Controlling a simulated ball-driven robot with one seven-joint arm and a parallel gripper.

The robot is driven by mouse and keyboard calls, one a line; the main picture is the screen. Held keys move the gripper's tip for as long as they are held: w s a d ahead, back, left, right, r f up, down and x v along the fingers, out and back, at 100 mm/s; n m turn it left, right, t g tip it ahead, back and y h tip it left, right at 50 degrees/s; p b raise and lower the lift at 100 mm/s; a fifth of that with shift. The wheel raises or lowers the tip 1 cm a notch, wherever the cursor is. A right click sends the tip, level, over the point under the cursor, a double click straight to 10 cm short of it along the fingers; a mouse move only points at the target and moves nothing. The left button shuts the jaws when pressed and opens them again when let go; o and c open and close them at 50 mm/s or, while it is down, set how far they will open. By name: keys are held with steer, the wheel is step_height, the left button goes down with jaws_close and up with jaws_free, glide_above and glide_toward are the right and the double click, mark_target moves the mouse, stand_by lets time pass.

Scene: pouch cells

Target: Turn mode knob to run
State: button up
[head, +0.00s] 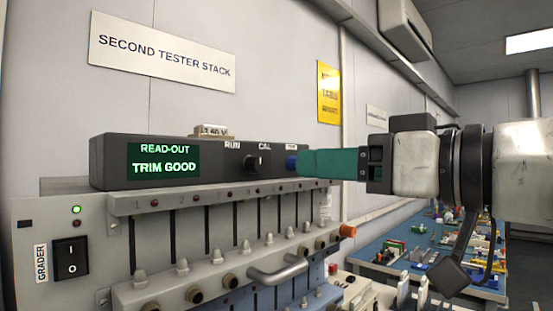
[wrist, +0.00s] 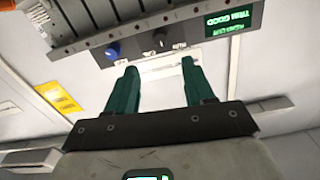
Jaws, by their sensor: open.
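The black mode knob (head: 252,164) is on the front of the dark read-out box (head: 110,165), below the labels RUN and CAL. Its exact pointer direction is too small to tell. In the wrist view the black knob (wrist: 158,38) lies beyond the fingertips, in line with the gap between them. My gripper (head: 302,163) has teal fingers and is right of the black knob in the head view. It also shows in the wrist view (wrist: 159,66), fingers apart with nothing between them. In the head view the fingers overlap the box's right end, partly hiding the blue knob (head: 291,162).
Below is the grader rack (head: 60,215) with a rocker switch (head: 70,258), several small knobs and a protruding handle (head: 278,270). A blue bench (head: 400,268) with parts stands at the back right.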

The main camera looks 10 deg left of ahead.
mark_target(261, 165)
steer(key=x, duration=1)
jaws_close()
stand_by(0.4)
